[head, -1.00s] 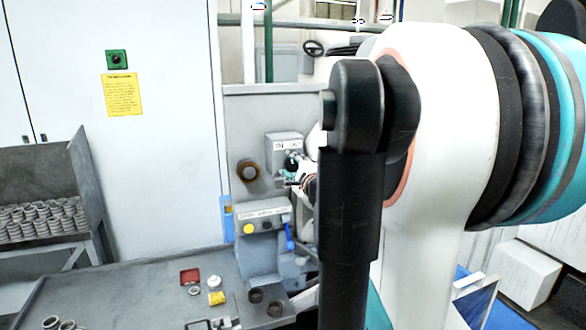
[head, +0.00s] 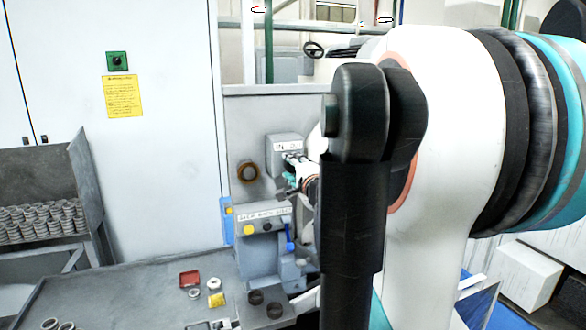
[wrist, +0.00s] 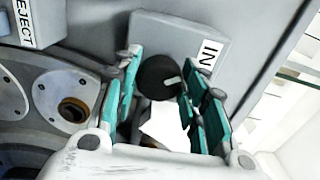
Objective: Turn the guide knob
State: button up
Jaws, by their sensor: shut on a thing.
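The guide knob (wrist: 157,77) is round and black with a white pointer mark. It sits on a grey box (wrist: 185,38) labelled "IN" in the wrist view. My gripper (wrist: 161,72) has its teal-padded fingers on both sides of the knob, shut on it. In the head view the grey box (head: 284,141) is on the upright machine panel, and my gripper (head: 291,166) is at its lower front.
A brown-ringed round port (head: 248,172) is left of the box. A lower control box (head: 264,217) with a yellow button and a blue lever (head: 290,238) stand below. An "EJECT" label (wrist: 25,22) shows in the wrist view. Small parts lie on the grey table (head: 130,290).

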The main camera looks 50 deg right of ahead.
jog(key=o, duration=1)
jog(key=shift+a, duration=0.1)
jog(key=shift+o, duration=0.2)
jog(key=shift+m, duration=0.3)
